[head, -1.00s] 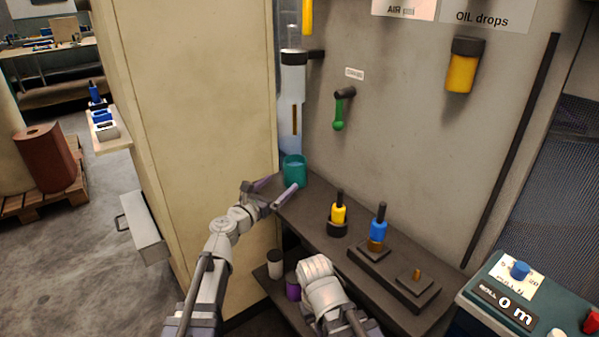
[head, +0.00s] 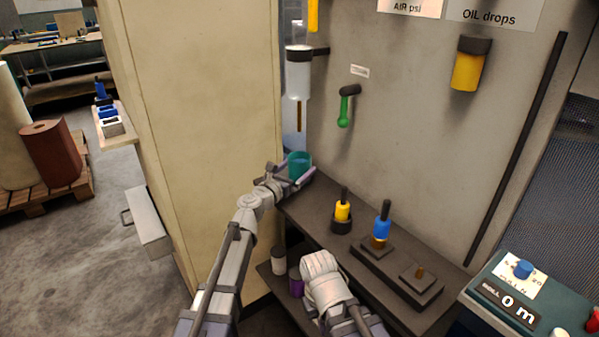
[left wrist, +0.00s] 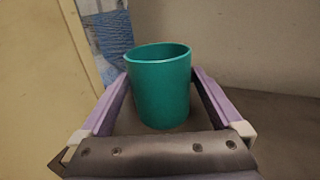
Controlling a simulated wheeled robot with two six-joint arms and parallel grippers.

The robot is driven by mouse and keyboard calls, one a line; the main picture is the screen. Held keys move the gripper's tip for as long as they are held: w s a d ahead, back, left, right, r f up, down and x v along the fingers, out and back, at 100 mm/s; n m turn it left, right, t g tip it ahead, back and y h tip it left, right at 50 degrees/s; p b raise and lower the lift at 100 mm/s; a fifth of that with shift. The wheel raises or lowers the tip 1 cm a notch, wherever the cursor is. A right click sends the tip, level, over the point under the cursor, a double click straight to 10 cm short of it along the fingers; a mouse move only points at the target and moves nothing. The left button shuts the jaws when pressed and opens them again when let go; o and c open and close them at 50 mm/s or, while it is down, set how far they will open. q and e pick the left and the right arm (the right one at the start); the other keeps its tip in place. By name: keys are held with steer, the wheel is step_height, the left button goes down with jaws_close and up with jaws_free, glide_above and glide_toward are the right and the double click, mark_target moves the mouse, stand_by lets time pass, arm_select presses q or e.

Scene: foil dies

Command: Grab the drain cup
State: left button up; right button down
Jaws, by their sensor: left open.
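The drain cup is taken to be the teal cup (head: 299,164), which stands upright on the dark shelf (head: 300,205) below the clear bowl unit (head: 297,95) on the wall. In the left wrist view the cup (left wrist: 160,88) stands between the two purple fingers. My left gripper (head: 290,172) is open, with one finger on each side of the cup. Whether the fingers touch it cannot be told. My right arm shows at the lower middle of the head view, but its gripper fingers are hidden.
A yellow-handled tool (head: 342,212) and a blue-handled tool (head: 381,222) stand on the shelf to the right. A green lever (head: 344,110) hangs on the wall. A cream cabinet (head: 195,110) stands close on the left.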

arm_select(q)
steer(key=shift+s, duration=0.1)
steer(key=shift+c, duration=0.2)
steer(key=c, duration=1.3)
step_height(320, 180, up, 10)
steer(key=p, duration=1)
